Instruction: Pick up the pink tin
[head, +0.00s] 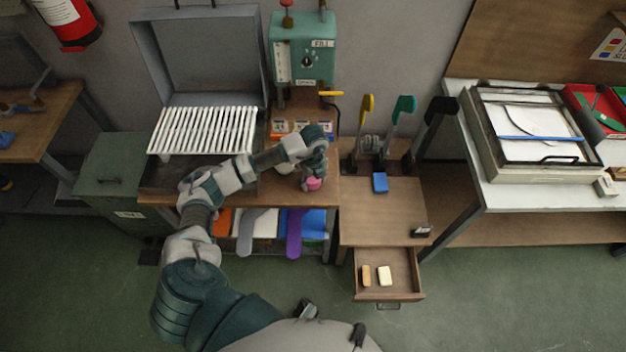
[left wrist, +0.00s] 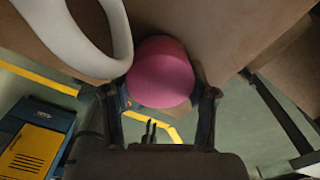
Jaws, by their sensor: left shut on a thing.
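The pink tin (head: 314,184) is at the front right part of the wooden bench under the green control box. In the left wrist view the round pink tin (left wrist: 160,74) sits between the two fingers of my left gripper (left wrist: 160,100). My left gripper (head: 314,178) reaches down over the bench from above and is shut on the tin. The gripper hides part of the tin in the head view. I cannot tell whether the tin still touches the bench top. My right gripper is in neither view.
Yellow, teal and black upright forms (head: 403,112) and a blue block (head: 380,182) are on the table to the right. An open drawer (head: 388,292) holds two small blocks. A white curved handle (left wrist: 105,40) is close to the tin.

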